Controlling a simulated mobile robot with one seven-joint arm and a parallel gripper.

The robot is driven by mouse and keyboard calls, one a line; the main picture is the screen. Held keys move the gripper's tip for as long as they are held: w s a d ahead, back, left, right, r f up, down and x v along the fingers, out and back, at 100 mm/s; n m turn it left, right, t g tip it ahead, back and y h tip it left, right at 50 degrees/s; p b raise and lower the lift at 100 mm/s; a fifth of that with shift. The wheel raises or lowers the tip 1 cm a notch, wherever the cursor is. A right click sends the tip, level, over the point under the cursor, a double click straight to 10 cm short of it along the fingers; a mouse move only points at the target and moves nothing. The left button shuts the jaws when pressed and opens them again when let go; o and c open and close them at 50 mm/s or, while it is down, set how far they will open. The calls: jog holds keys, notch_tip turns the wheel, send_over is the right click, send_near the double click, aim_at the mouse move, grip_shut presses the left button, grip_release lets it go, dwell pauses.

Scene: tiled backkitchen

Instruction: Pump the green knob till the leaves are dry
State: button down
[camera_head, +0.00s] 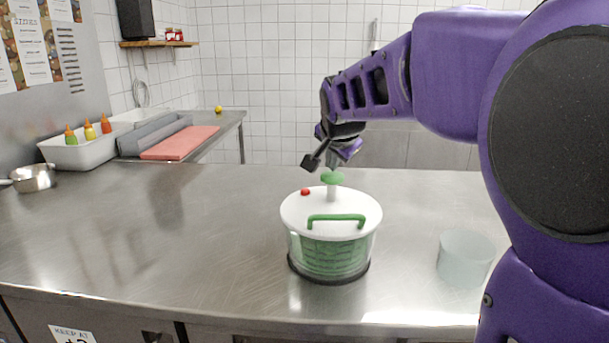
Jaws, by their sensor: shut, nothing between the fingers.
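The salad spinner (330,256) stands upright on the steel counter, with a clear bowl, a green basket inside and a white lid. The green knob (332,177) tops a white stem that rises from the lid. A green handle (336,218) and a small red button (305,191) are also on the lid. My gripper (336,160) is shut and empty, pointing down just above the knob. I cannot tell whether it touches the knob. Leaves cannot be made out clearly through the bowl.
A frosted cup (465,258) stands on the counter right of the spinner. A steel pan (33,178) sits at the far left. Sauce bottles (89,130) stand in a white bin (78,152), near a red board (180,143). The counter left of the spinner is clear.

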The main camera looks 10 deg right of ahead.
aim_at(332, 177)
jog(key=shift+f+b, duration=0.6)
jog(key=shift+f, duration=1.25)
dwell(1.2)
dwell(0.4)
jog(key=shift+r+p, duration=1.35)
jog(key=shift+r, duration=0.9)
jog(key=shift+r+p, duration=1.7)
jog(key=shift+r, duration=0.8)
